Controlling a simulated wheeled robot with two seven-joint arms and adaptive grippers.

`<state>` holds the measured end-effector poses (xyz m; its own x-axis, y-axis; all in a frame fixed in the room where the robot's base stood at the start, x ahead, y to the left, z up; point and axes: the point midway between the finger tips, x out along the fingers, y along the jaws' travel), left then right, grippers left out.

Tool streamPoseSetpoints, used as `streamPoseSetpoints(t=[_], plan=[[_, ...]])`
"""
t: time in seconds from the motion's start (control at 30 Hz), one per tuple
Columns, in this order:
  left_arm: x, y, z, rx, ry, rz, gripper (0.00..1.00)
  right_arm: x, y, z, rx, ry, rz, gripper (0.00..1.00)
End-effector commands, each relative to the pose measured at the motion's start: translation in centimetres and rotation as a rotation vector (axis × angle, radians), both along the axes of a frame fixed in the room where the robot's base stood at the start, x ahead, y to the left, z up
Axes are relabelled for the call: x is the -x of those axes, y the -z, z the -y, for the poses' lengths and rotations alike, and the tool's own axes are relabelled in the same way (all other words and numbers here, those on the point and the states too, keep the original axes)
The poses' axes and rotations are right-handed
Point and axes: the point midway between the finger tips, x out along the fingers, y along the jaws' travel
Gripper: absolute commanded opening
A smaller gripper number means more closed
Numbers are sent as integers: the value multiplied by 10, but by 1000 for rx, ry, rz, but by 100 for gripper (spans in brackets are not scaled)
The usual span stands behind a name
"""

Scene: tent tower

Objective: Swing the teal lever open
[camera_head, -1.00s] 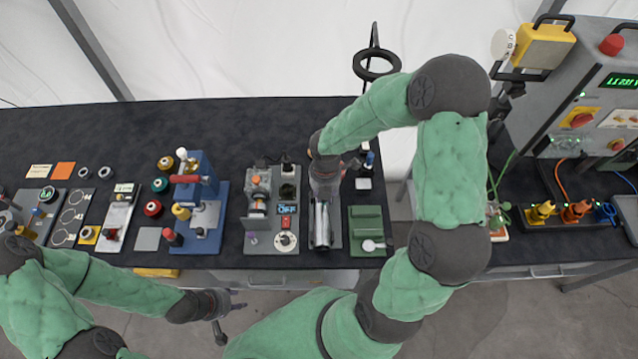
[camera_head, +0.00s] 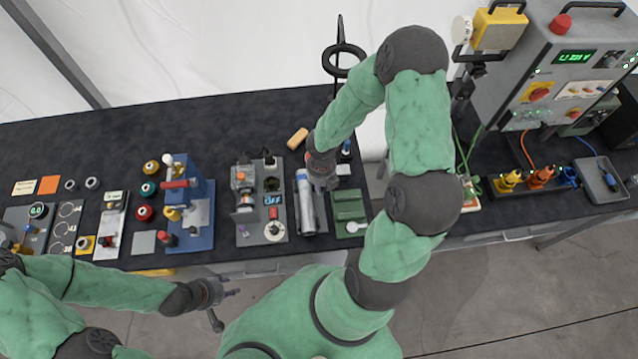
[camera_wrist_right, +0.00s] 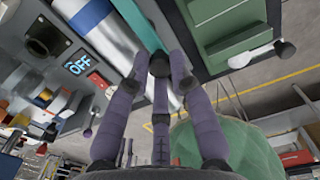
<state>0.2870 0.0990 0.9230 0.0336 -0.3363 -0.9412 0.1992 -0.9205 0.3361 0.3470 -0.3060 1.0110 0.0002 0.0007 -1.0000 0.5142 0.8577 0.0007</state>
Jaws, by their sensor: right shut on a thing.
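The teal lever (camera_wrist_right: 139,22) shows in the right wrist view as a teal strip beside a silver cylinder (camera_wrist_right: 103,28). Its near end runs in between the fingertips of my right gripper (camera_wrist_right: 158,65), which is shut on it. In the head view my right gripper (camera_head: 323,183) is at the right side of the silver cylinder (camera_head: 305,203), and it hides the lever. My left gripper (camera_head: 222,300) hangs in front of the table's front edge, fingers spread, away from the lever.
A green box with a pale-handled lever (camera_head: 349,207) stands close on the right. A grey panel with dials and an OFF display (camera_head: 273,200) is close on the left. A blue press (camera_head: 197,205) stands further left. A tan block (camera_head: 297,138) lies behind. The back left of the table is clear.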

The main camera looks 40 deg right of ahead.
Motion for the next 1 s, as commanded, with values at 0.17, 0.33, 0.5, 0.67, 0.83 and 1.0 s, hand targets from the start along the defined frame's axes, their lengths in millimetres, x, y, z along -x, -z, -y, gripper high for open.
streamPoseSetpoints(t=[0.17, 0.33, 0.5, 0.67, 0.83, 1.0], plan=[[0, 0, 0, 0, 0, 0, 40, 1, 0, 1, 1, -8, -2, 0], [0, 0, 0, 0, 0, 0, 40, 1, 0, 1, 2, -7, -2, 0], [0, 0, 0, 0, 0, 0, 40, 1, 0, 1, 2, -6, -2, 46], [0, 0, 0, 0, 0, 0, 40, 0, 0, 1, 2, -6, -1, 46], [0, 0, 0, 0, 0, 0, 40, 0, -1, 1, 2, -5, -1, 46], [0, 0, 0, 0, 0, 0, 40, -1, -17, 1, 4, -5, 2, 46]])
